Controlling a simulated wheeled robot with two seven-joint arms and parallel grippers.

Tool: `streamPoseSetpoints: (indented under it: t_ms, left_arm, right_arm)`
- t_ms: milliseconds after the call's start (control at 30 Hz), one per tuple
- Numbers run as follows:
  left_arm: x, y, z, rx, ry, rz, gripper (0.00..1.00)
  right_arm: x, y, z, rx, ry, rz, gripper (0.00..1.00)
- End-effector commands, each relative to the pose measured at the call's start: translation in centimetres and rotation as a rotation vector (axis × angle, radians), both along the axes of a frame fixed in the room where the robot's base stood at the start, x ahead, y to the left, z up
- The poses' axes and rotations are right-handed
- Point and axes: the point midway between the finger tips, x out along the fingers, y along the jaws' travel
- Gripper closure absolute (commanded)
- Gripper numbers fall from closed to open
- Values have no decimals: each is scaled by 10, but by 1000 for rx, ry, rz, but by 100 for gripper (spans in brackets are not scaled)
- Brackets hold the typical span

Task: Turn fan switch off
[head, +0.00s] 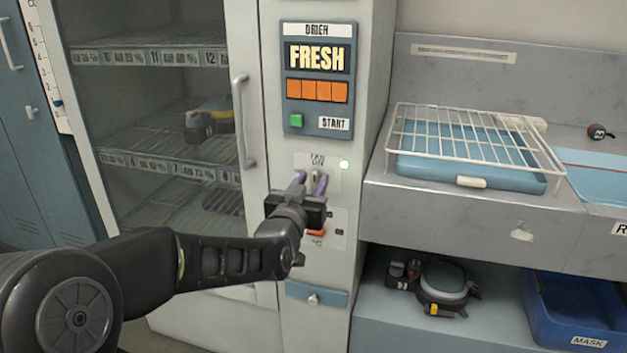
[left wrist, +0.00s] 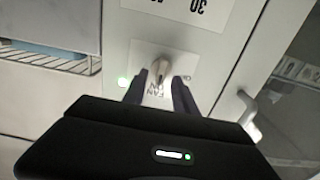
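The fan switch is a small pale lever on a light plate on the cabinet's front column. In the left wrist view, which is upside down, the fan switch (left wrist: 158,70) shows with "FAN" lettering beside it. In the left wrist view the left gripper (left wrist: 159,88) has one finger on each side of the lever; contact cannot be told. My right gripper is not in view.
A panel (head: 317,79) reading "FRESH" with a green button is above the switch. A red-orange switch (head: 316,232) is below my gripper. A glass cabinet door with a handle (head: 243,120) is to the left. A counter with a wire rack (head: 475,140) stands right.

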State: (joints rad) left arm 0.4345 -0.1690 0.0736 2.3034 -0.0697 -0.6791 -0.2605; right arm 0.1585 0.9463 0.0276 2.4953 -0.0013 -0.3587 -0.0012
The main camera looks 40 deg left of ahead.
Motion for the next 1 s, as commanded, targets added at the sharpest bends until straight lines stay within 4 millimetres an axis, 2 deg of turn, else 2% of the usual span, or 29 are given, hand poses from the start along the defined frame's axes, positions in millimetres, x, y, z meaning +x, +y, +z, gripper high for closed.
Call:
streamPoseSetpoints:
  t_ms: [133, 433, 833, 1000]
  left_arm:
    - [12, 4, 0, -1, 0, 0, 66]
    - [14, 5, 0, -1, 0, 0, 67]
    - [13, 5, 0, -1, 0, 0, 100]
    - [13, 5, 0, -1, 0, 0, 100]
  right_arm:
    - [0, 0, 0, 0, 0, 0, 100]
    - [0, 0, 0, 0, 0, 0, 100]
    - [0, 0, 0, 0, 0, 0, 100]
    - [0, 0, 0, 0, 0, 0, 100]
